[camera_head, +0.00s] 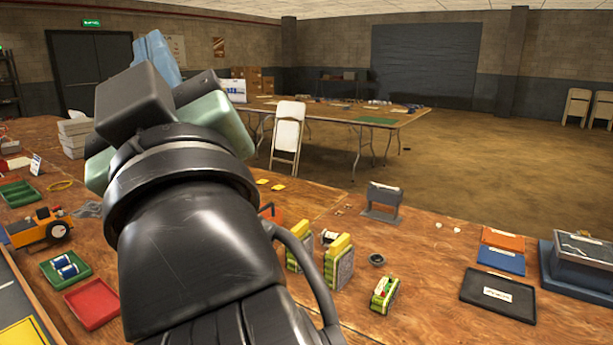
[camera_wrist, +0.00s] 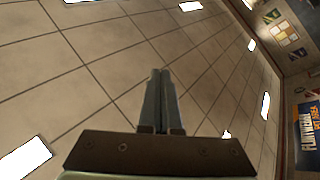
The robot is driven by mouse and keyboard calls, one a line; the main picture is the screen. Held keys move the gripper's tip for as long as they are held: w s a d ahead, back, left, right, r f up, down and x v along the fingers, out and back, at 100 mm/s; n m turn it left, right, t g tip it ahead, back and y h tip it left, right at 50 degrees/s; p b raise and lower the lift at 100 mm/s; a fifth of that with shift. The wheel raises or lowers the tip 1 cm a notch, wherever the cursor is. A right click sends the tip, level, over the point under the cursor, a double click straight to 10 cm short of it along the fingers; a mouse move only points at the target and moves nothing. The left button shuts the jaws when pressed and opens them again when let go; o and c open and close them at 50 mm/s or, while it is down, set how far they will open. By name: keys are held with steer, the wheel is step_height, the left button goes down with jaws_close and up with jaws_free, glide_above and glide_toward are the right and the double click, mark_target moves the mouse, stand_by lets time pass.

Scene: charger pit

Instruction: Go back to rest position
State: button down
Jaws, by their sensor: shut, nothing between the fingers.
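My gripper (camera_head: 152,42) is raised at the upper left of the head view, above the wooden workbench (camera_head: 330,205). My arm fills much of the left and middle of that view and hides part of the bench. In the wrist view my gripper (camera_wrist: 160,73) points up at the tiled ceiling (camera_wrist: 90,75). Its two fingers are together, with nothing between them. It touches nothing that I can see.
On the bench stand yellow-green boxes (camera_head: 340,264), a small grey stand (camera_head: 382,203), a black tray (camera_head: 498,294), a red tray (camera_head: 92,303) and an orange toy vehicle (camera_head: 40,232). A white folding chair (camera_head: 288,136) stands behind. The floor at right (camera_head: 480,165) is clear.

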steer(key=s+d+r+m+t+h, duration=0.2)
steer(key=s+d+m+t+h, duration=0.4)
steer(key=d+m+h, duration=0.55)
step_height(320, 180, up, 14)
steer(key=p, duration=1.3)
steer(key=shift+r+t+p, duration=0.15)
steer(key=shift+t+p, duration=0.15)
steer(key=shift+p, duration=0.1)
steer(key=shift+y, duration=0.25)
